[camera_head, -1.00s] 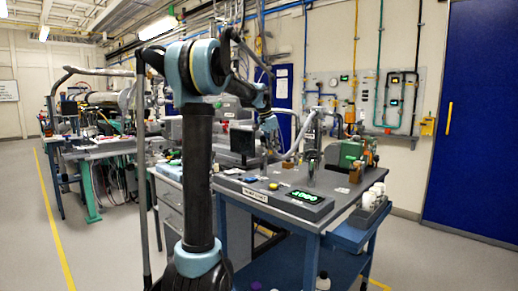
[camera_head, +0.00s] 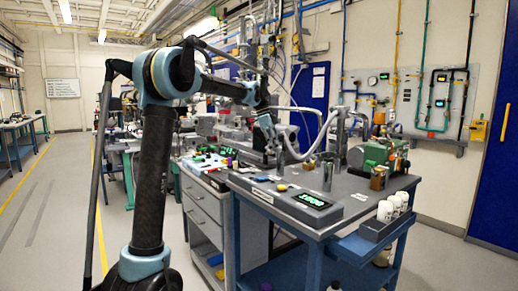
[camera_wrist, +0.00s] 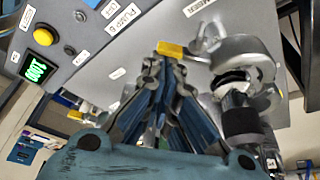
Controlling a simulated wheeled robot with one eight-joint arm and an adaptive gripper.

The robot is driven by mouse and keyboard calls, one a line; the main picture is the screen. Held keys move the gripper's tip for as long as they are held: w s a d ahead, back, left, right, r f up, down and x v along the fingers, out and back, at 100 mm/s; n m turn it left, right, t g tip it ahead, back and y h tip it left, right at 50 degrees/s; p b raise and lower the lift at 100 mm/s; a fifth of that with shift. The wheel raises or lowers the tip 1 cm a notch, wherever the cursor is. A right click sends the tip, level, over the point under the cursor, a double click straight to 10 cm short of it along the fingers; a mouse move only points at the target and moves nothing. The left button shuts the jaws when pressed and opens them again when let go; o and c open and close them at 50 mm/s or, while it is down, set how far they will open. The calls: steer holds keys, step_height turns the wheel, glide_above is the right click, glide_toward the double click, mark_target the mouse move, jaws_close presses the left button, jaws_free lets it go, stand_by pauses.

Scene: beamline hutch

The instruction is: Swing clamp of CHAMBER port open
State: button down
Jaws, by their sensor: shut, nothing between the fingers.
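In the wrist view a silver metal clamp (camera_wrist: 245,52) sits around a port fitting on a grey panel. A yellow-tipped lever (camera_wrist: 172,48) points left from it. A label ending in "MBER" (camera_wrist: 195,6) is partly cut off at the top edge. My gripper (camera_wrist: 168,66) is shut and empty. Its fingertips appear close to the yellow tip; I cannot tell whether they touch it. In the head view my gripper (camera_head: 274,146) is low over the far left of the grey bench (camera_head: 345,205), and the clamp there is too small to make out.
A green digital display (camera_head: 311,200) stands at the bench front; it also shows in the wrist view (camera_wrist: 37,68). A "PUMP B" label (camera_wrist: 124,17) is on the panel. Open floor (camera_head: 50,220) lies left.

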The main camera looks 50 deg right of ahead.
steer(key=shift+w+a, duration=0.45)
steer(key=shift+w, duration=0.2)
steer(key=shift+w+a, duration=0.4)
steer(key=shift+w, duration=0.25)
steer(key=shift+s+d, duration=0.1)
steer(key=shift+s, duration=0.35)
step_height(320, 180, up, 9)
steer(key=shift+r, duration=0.2)
steer(key=shift+w, duration=0.1)
